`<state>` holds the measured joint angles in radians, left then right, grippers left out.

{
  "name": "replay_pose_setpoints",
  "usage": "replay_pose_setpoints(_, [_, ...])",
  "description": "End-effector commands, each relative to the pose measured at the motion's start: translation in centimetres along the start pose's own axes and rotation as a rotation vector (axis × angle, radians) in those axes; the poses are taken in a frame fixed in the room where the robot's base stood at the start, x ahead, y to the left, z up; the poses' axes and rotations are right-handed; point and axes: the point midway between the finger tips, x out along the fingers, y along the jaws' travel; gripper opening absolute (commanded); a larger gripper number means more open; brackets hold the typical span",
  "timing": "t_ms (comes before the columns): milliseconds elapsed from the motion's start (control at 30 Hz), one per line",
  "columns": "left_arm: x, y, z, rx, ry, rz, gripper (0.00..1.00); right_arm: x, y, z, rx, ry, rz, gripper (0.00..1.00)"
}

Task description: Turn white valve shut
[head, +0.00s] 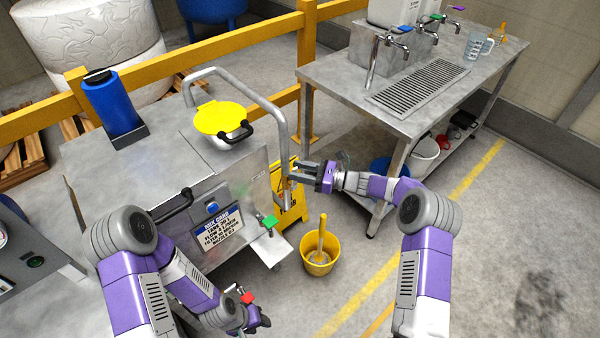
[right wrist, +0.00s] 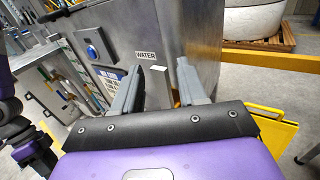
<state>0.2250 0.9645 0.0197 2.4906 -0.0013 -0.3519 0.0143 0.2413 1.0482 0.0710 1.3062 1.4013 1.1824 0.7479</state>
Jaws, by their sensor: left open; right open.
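A small flat white piece (right wrist: 157,69), possibly the white valve's handle, shows below the WATER label (right wrist: 146,55) on the steel cart. My right gripper (right wrist: 160,66) is open, and the white piece appears between its fingertips in the right wrist view. I cannot tell whether it touches them. In the head view my right gripper (head: 297,172) is at the cart's right side, by the bent rail, and the white piece cannot be made out. My left gripper (head: 262,320) is open, low at the bottom of the picture, near a red valve handle (head: 247,297).
The steel cart (head: 235,180) has a green valve handle (head: 268,221) on its front and a yellow lid (head: 221,118) on top. A yellow bucket (head: 318,262) stands on the floor. A steel sink table (head: 340,82) stands at the right. The floor at right is clear.

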Motion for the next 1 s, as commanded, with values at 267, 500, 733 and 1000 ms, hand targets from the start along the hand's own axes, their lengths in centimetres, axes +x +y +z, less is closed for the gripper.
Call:
replay_pose_setpoints(267, [-0.01,0.01,0.00,0.000,0.000,0.000,0.43,0.11,-0.01,0.02,0.000,0.001,0.000,0.39])
replay_pose_setpoints(500, [-0.01,0.01,0.00,0.000,0.000,0.000,0.43,0.09,0.00,0.00,0.000,0.001,0.000,0.02])
replay_pose_setpoints(733, [0.00,0.01,0.00,0.000,0.000,0.000,0.43,0.08,0.00,-0.01,0.000,0.001,0.000,0.00])
replay_pose_setpoints(1000, [-0.18,0.07,0.00,0.000,0.000,0.000,0.43,-0.20,0.20,-0.04,0.018,-0.010,0.000,0.00])
